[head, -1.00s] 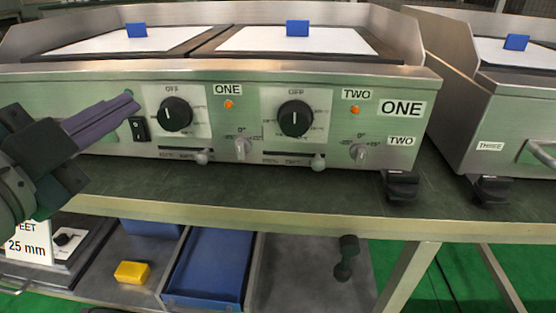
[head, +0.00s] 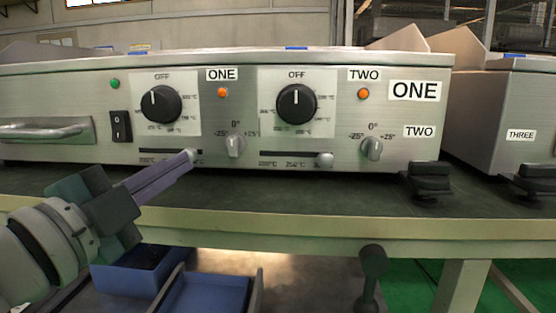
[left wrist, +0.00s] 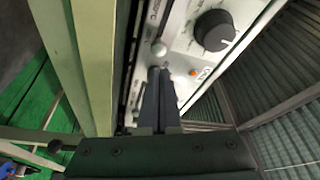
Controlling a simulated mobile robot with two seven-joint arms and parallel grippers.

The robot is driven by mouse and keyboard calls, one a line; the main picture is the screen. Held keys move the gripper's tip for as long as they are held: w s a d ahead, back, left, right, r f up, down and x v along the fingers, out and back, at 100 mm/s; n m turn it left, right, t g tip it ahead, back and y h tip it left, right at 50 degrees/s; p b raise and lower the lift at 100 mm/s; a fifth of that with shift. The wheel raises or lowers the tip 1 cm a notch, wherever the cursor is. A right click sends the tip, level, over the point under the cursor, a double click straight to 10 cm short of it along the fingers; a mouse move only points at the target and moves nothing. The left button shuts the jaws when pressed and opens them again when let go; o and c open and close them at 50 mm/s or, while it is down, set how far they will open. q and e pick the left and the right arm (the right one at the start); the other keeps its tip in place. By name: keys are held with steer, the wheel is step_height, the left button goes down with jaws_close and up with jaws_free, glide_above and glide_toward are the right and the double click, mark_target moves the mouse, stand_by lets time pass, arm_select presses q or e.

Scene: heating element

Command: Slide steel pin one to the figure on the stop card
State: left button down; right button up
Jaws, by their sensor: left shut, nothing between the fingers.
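Steel pin one (head: 193,155) is the small round knob near the right end of the slot under the ONE dial (head: 160,104). A printed scale (head: 168,159) runs below the slot, partly hidden by my fingers. My left gripper (head: 187,161) is shut and empty, its tips right at the pin; I cannot tell if they touch. In the left wrist view the pin (left wrist: 158,47) shows just beyond the shut fingertips (left wrist: 160,70). No stop card is visible in these frames. My right gripper is not in view.
Steel pin two (head: 325,159) sits at the right end of its slot. Tilt knobs (head: 236,145) (head: 372,148) stand right of each slot. A rocker switch (head: 120,126) and a bar handle (head: 45,131) are to the left. The green bench top (head: 300,188) in front is clear.

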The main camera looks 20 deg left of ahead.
arm_select(q)
steer(key=shift+w+d+r, duration=0.1)
steer(key=shift+w+r, duration=0.1)
steer(key=shift+w, duration=1.6)
steer(key=a, duration=0.3)
steer(key=s+a, duration=0.1)
steer(key=a, duration=0.1)
steer(key=s+a, duration=0.1)
steer(key=a, duration=0.2)
steer(key=shift+s+a, duration=0.2)
steer(key=shift+a, duration=0.1)
steer(key=shift+d, duration=0.15)
